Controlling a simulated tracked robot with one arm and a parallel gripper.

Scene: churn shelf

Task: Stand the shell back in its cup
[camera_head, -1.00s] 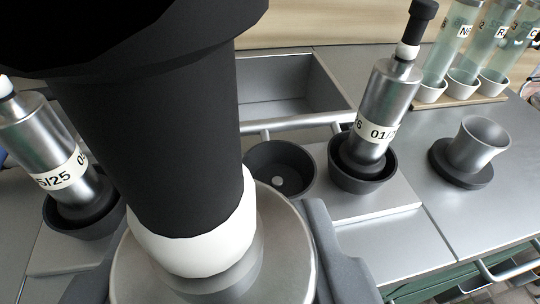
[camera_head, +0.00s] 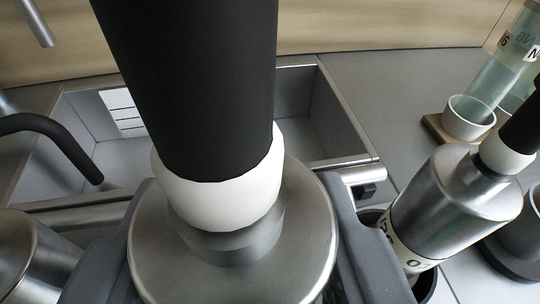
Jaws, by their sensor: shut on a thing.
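My gripper (camera_head: 240,245) is shut on a shell (camera_head: 300,245), a metal cylinder with a white collar and a tall black top. Its grey fingers flank the metal shoulder on both sides. The held shell fills the middle of the view, and its lower end is out of sight. The empty dark cup does not show now; the held shell and fingers cover much of that area. To the right, another shell (camera_head: 455,205) with a white label leans in the picture, with part of a dark cup (camera_head: 372,217) beside its lower body.
A sink (camera_head: 340,135) lies behind the held shell. A black curved spout (camera_head: 45,125) is at the left. A metal cylinder (camera_head: 25,260) shows at the lower left. Glass tubes (camera_head: 510,60) in a white cup (camera_head: 468,118) stand at the right. A dark object (camera_head: 515,245) is at the right edge.

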